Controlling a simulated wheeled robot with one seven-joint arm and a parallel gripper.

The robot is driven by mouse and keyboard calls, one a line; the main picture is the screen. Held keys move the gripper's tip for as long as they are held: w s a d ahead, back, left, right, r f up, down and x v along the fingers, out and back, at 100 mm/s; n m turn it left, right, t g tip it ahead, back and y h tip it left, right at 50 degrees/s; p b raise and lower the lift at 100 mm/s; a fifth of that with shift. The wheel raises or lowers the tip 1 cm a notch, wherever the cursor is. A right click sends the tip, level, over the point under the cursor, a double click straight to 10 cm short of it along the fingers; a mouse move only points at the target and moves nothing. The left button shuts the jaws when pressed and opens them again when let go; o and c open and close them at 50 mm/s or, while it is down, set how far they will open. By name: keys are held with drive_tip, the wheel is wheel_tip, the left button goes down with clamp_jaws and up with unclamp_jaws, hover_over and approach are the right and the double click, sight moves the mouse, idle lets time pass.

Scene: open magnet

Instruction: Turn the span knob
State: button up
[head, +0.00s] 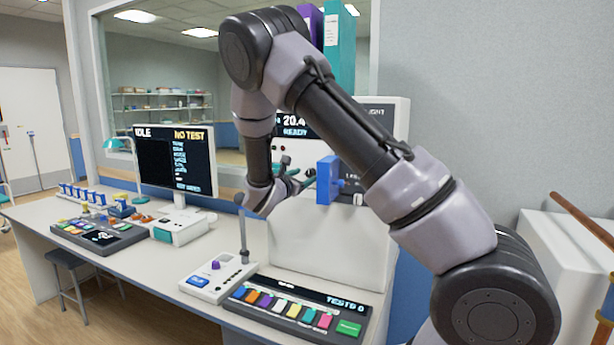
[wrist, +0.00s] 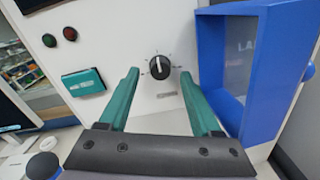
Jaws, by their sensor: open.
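The span knob (wrist: 159,67) is a round black dial with a white pointer line and tick marks around it, on the white front panel of a cabinet (head: 330,245). The pointer stands about upright. A small label sits below the knob, too small to read. My gripper (wrist: 159,76) has green fingers spread apart, one to the left and one to the right of the knob in the wrist view. Nothing is held between them, and I cannot tell how far the tips are from the panel. In the head view I cannot make out the knob near my gripper (head: 300,182).
A blue open frame (wrist: 250,75) juts out close to the right finger; it also shows in the head view (head: 327,180). A teal switch (wrist: 83,82) and round red and green buttons are on the left. A console (head: 218,278) with a upright lever stands below.

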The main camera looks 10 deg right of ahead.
sight(310, 173)
drive_tip(key=shift+x, duration=1.3)
clamp_jaws()
drive_tip(key=shift+m, duration=0.3)
drive_tip(key=shift+s+m, duration=0.1)
drive_tip(key=shift+m, duration=2.5)
unclamp_jaws()
